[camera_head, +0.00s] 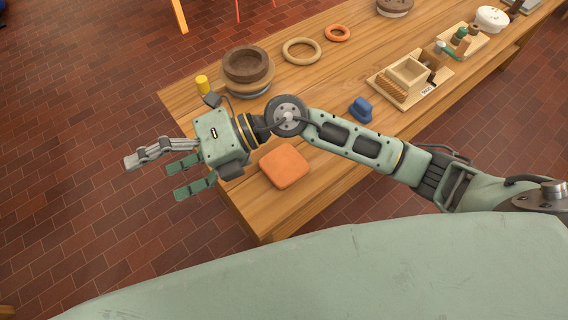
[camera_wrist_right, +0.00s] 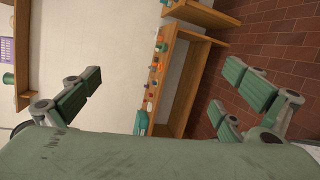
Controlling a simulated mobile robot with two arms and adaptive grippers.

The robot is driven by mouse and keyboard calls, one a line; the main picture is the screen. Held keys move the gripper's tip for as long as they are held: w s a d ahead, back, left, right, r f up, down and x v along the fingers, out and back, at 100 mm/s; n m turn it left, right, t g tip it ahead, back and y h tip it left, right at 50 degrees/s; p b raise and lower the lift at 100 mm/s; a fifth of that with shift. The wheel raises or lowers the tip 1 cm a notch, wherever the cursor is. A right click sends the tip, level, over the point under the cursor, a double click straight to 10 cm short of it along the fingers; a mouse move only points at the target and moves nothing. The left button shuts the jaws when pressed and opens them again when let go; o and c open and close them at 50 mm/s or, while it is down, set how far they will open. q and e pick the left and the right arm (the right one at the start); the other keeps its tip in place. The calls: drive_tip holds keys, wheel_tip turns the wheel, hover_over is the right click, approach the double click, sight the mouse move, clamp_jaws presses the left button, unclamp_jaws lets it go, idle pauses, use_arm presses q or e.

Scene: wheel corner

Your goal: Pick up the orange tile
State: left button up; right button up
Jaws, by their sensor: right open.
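The orange tile (camera_head: 284,165) lies flat on the wooden table (camera_head: 252,212), near its left end. It is a square with rounded corners, and its top is in plain view in the head view. My right gripper (camera_head: 158,170) is open and empty, with its fingers spread and pointing left, past the table's left edge. Its palm and wrist are up and to the left of the tile. My right arm crosses above the table just behind the tile. In the right wrist view the open fingers (camera_wrist_right: 165,95) show with nothing between them, and the tile does not show. My left gripper is not in view.
Stacked brown bowls (camera_head: 247,68) and a yellow cylinder (camera_head: 202,84) stand behind my wrist. Bare table surrounds the tile's front.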

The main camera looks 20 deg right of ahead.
drive_tip(key=d+f+n+h, duration=0.2)
drive_tip(key=d+f+h, duration=0.2)
drive_tip(key=f, duration=0.3)
drive_tip(key=t+h, duration=0.1)
drive_tip(key=h, duration=1.1)
hover_over(284, 163)
drive_tip(key=shift+m, duration=0.4)
drive_tip(key=f, duration=0.9)
drive_tip(key=shift+d+f, duration=0.2)
drive_tip(key=shift+f, duration=0.1)
drive_tip(key=shift+d+f+p, duration=0.1)
drive_tip(key=shift+f+p, duration=0.35)
drive_tip(key=shift+f, duration=0.45)
drive_tip(key=f, duration=0.1)
drive_tip(key=f+p, duration=0.1)
drive_tip(key=f, duration=0.1)
drive_tip(key=f+p, duration=0.1)
drive_tip(key=shift+s+a+f, duration=0.1)
drive_tip(key=shift+a+f, duration=0.1)
drive_tip(key=shift+a, duration=0.1)
drive_tip(key=shift+f, duration=0.65)
drive_tip(key=shift+r, duration=0.1)
drive_tip(key=c, duration=1.4)
